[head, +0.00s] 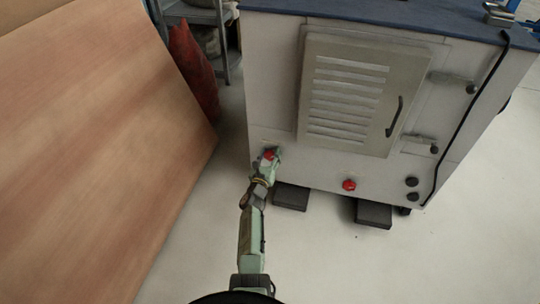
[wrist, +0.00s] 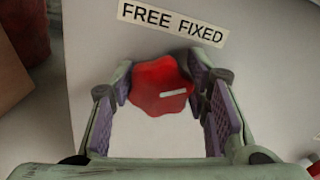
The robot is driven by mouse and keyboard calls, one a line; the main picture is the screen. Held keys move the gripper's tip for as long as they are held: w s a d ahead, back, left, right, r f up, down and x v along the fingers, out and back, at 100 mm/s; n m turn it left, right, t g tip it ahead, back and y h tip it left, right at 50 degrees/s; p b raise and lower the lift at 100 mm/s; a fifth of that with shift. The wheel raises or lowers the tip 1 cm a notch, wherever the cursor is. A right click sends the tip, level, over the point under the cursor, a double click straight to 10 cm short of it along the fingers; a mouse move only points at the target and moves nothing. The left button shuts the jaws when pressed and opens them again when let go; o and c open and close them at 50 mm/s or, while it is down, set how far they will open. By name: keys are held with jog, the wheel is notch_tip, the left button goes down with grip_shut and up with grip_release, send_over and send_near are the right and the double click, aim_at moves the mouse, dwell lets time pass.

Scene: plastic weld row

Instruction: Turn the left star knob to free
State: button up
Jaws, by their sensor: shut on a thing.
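The left star knob (wrist: 158,88) is red, with rounded lobes and a white pointer line. It sits low on the left of the machine's front, where it also shows in the head view (head: 269,154). In the wrist view its pointer line lies to the right of its centre, roughly level. A label (wrist: 173,22) above it reads FREE on the left and FIXED on the right. My gripper (wrist: 163,92) has its purple-padded fingers on both sides of the knob and is shut on it. In the head view my gripper (head: 268,163) partly hides the knob.
A second red knob (head: 349,185) sits to the right on the white machine (head: 270,75). Two dark foot blocks stand below, one of them (head: 291,197) close to my gripper. A large wooden panel (head: 90,130) leans at the left. Pale floor in front is clear.

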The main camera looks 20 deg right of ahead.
jog(key=c, duration=0.5)
jog(key=shift+n, duration=0.3)
jog(key=n+b, duration=0.1)
jog(key=n, duration=0.1)
jog(key=shift+a+f+n, duration=0.1)
jog(key=shift+f+n, duration=0.05)
jog(key=shift+n, duration=0.25)
jog(key=n+b, duration=0.1)
jog(key=n, duration=0.1)
jog(key=shift+n, duration=0.3)
jog(key=n, duration=0.5)
jog(key=shift+w+a+f, duration=0.1)
jog(key=n, duration=0.6)
jog(key=shift+f+n, duration=0.15)
jog(key=shift+n, duration=0.25)
jog(key=n, duration=0.6)
jog(key=shift+f, duration=0.2)
